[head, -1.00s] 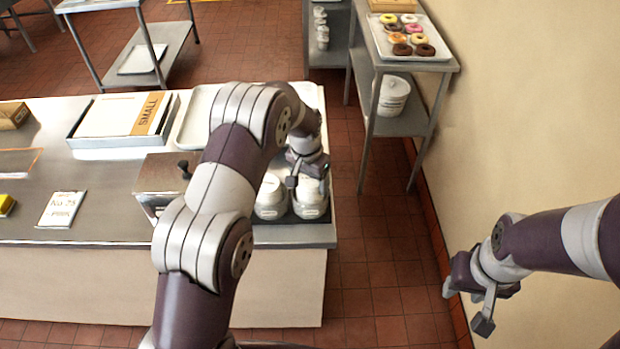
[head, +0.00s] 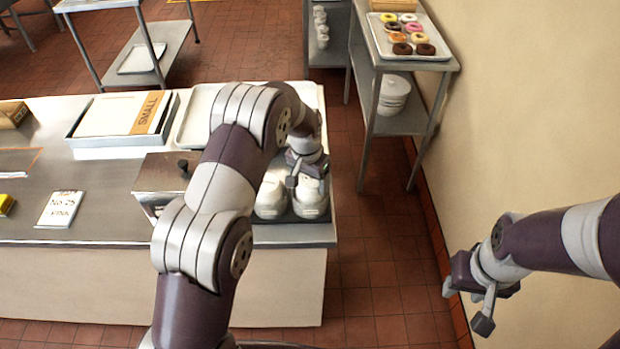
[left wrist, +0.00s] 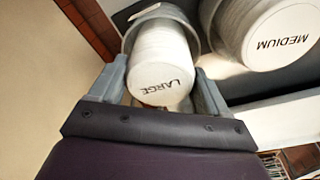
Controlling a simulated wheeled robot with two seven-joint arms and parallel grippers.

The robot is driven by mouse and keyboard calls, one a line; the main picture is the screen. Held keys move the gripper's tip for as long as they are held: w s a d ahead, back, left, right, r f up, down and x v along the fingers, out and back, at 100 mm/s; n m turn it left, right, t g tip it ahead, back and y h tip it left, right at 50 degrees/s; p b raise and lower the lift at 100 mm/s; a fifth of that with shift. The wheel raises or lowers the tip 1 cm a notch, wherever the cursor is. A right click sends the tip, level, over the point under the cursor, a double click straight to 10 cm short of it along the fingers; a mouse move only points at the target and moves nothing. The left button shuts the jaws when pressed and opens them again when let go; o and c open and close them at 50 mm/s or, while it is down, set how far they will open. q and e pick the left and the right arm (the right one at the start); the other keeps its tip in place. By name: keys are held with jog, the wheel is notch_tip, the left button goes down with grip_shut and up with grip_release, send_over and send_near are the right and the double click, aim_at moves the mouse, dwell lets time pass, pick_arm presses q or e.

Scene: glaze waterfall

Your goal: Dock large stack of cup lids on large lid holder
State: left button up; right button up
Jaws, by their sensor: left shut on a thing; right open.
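My left gripper (head: 306,176) is at the right-hand white round container (head: 311,209) near the counter's right end. In the left wrist view, its fingers sit on both sides of a white ribbed stack marked LARGE (left wrist: 163,72) and are shut on it. A grey round-walled holder (left wrist: 190,22) curves around the far part of the stack. How deep the stack sits in it is hard to tell. My right gripper (head: 486,305) is open and empty, out over the floor at the right.
A similar container marked MEDIUM (left wrist: 275,35) stands close beside the large one. A metal box with a black knob (head: 165,172), a SMALL-marked box (head: 150,115) and a light tray (head: 200,112) are on the counter (head: 110,205). A donut shelf (head: 408,60) stands behind, right.

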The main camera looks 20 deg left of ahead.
pick_arm(q)
jog(key=shift+f, duration=0.4)
jog(key=o, duration=0.8)
jog(key=r+p, duration=0.2)
jog(key=r, duration=0.1)
jog(key=s+r+p, duration=0.1)
jog(key=r+p, duration=0.1)
jog(key=r, duration=0.2)
jog(key=r+p, duration=0.3)
jog(key=r, duration=0.1)
jog(key=shift+s+a, duration=0.2)
jog(key=shift+w, duration=0.1)
jog(key=s+a+f+n+b, duration=0.1)
jog(key=s+b, duration=0.4)
jog(key=s, duration=0.7)
jog(key=s+a+f+n+b, duration=0.1)
jog(key=s+b, duration=0.5)
jog(key=s, duration=0.7)
jog(key=shift+f+n, duration=0.7)
